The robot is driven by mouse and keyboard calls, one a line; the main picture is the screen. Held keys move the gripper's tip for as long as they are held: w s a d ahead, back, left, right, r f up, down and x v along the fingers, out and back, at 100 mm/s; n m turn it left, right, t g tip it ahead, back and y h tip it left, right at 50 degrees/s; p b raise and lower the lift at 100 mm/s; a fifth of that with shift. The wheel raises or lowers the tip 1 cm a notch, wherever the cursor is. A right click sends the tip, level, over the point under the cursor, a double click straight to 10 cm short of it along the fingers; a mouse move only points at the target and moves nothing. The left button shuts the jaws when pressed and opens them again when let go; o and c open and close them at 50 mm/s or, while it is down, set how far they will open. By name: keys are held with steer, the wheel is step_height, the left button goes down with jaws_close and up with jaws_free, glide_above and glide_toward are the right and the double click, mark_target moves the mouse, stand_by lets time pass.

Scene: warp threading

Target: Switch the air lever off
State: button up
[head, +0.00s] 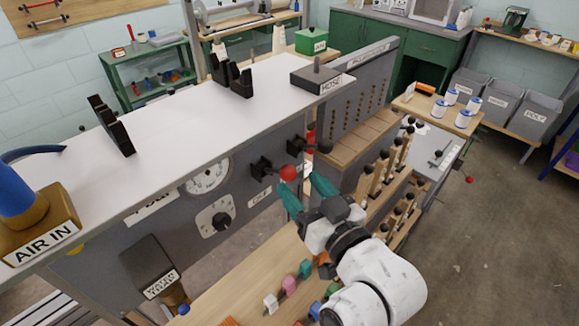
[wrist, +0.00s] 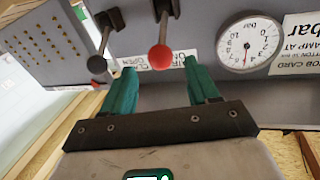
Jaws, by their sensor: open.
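Two levers stick out from the grey panel (head: 120,225). One has a red ball knob (head: 288,172), which also shows in the wrist view (wrist: 160,57). The other has a black ball knob (head: 325,146), seen in the wrist view (wrist: 97,64) to the left of the red one. I cannot read which is the air lever. My gripper (head: 304,188) is open, its two teal fingers pointing at the panel. In the wrist view, the red knob shows between the fingertips (wrist: 158,68); no contact is clear. The label behind is partly hidden.
A round gauge (head: 207,176) and a black dial (head: 221,221) are on the panel left of the levers. The white top (head: 190,105) overhangs above. Coloured pieces (head: 289,283) lie on the wooden bench below. Wooden black-knobbed handles (head: 397,150) stand to the right.

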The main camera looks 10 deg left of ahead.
mark_target(293, 178)
steer(key=shift+p+x, duration=0.45)
steer(key=shift+x, duration=2.15)
steer(key=shift+c, duration=0.3)
jaws_close()
